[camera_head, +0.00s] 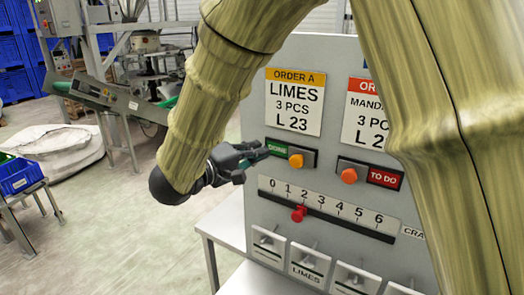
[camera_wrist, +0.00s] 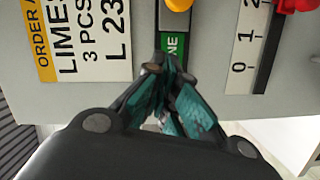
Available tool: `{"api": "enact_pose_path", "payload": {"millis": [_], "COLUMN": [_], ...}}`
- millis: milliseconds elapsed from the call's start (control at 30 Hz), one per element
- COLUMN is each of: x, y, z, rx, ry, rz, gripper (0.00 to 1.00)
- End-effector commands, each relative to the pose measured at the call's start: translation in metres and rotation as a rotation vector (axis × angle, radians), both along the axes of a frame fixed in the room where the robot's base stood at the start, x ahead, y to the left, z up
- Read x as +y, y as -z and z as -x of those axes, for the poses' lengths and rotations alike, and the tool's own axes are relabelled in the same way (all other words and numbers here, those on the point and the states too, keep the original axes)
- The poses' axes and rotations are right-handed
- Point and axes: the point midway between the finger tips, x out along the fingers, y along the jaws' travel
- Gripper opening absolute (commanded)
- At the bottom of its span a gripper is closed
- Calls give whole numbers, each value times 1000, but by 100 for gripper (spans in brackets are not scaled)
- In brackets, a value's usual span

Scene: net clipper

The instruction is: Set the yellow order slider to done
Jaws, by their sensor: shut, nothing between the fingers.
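The yellow order slider's knob (camera_head: 296,160) sits at the right end of its slot, under the yellow-topped "ORDER A LIMES" card (camera_head: 295,101). The green "DONE" field (camera_head: 277,149) shows to its left. In the wrist view, the picture is turned; the yellow knob (camera_wrist: 178,4) is at the top edge with the green field (camera_wrist: 175,45) below it. My gripper (camera_head: 262,154) is shut and empty, left of the knob with its fingertips at the green field, which they partly cover. The fingertips (camera_wrist: 170,68) are apart from the knob. I cannot tell whether they touch the panel.
A second slider's orange-red knob (camera_head: 348,175) shows red "TO DO" at its right. A red knob (camera_head: 298,214) is on the numbered scale below. My arm hides the panel's right side.

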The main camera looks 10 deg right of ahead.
Motion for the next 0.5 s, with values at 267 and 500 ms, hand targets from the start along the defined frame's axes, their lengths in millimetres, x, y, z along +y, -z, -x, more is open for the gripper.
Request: {"api": "enact_pose_path", "payload": {"millis": [267, 500], "x": [35, 58], "y": [0, -3], "z": [24, 41], "rx": [-3, -1], "ry": [-2, -2], "rz": [0, 0], "gripper": [0, 0]}}
